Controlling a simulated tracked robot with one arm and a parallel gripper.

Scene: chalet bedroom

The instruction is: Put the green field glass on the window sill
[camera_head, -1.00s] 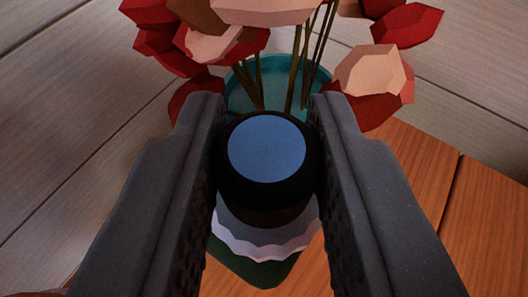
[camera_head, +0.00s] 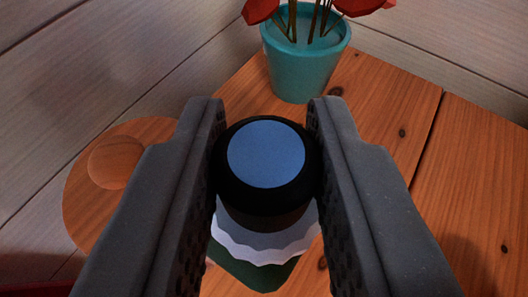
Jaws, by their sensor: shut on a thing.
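My gripper (camera_head: 265,110) is shut on the green field glass, with one finger on each side of it. The field glass (camera_head: 265,155) shows a black end with a round blue lens facing the camera. Below it are a pale band with a scalloped edge and a dark green part, partly hidden by the fingers. The field glass is over a wooden plank surface; I cannot tell whether its lower end touches anything. I cannot identify the window sill in this view.
A teal pot (camera_head: 305,65) with red flowers stands on the wooden surface (camera_head: 385,110) ahead, near the corner of pale plank walls. A rounded wooden piece with a knob (camera_head: 115,163) is at the left. The wood to the right looks bare.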

